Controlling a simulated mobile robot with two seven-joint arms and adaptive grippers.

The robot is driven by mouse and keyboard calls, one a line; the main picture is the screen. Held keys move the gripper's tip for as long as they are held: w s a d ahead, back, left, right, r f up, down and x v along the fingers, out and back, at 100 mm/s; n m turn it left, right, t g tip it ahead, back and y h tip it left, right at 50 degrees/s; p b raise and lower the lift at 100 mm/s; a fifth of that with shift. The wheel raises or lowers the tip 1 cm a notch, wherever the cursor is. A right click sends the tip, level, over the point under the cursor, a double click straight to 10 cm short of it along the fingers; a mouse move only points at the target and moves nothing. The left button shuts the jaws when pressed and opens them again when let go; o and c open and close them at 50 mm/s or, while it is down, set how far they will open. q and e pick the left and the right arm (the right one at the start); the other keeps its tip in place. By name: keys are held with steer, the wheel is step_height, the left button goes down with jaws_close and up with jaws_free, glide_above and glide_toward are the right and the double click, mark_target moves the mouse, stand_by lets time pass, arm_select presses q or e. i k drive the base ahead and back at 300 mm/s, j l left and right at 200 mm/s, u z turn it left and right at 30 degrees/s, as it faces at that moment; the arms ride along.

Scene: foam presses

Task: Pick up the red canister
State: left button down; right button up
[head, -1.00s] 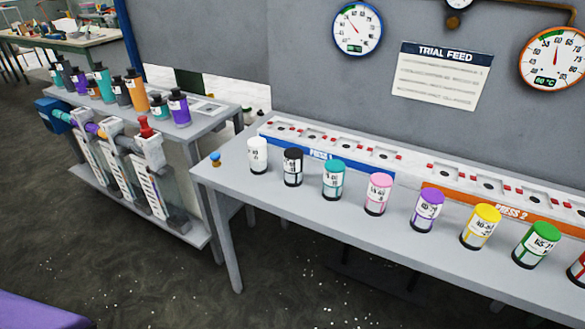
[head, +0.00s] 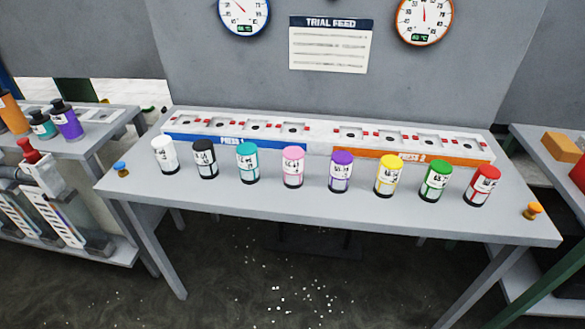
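The red canister (head: 482,186) stands upright on the grey table (head: 330,214), at the right end of a row of canisters. It has a white label and a dark base. The green canister (head: 436,181) stands just left of it, with a gap between them. Neither of my grippers is in view.
White, black, teal, pink, purple and yellow (head: 389,176) canisters continue the row leftward. Behind them are the blue Press 1 (head: 222,146) and orange Press 2 (head: 400,154) panels. An orange knob (head: 532,211) sits right of the red canister. The table's front strip is clear.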

mark_target(485, 177)
steer(key=z, duration=1.4)
steer(key=i+l+u, duration=0.15)
steer(key=i+l, duration=0.15)
steer(key=i+l+u, duration=0.1)
steer(key=i+l, duration=0.15)
steer(key=i+l+u, duration=0.15)
steer(key=l, duration=0.3)
steer(key=i+l+u, duration=0.15)
steer(key=i+l, duration=0.15)
steer(key=l, duration=0.1)
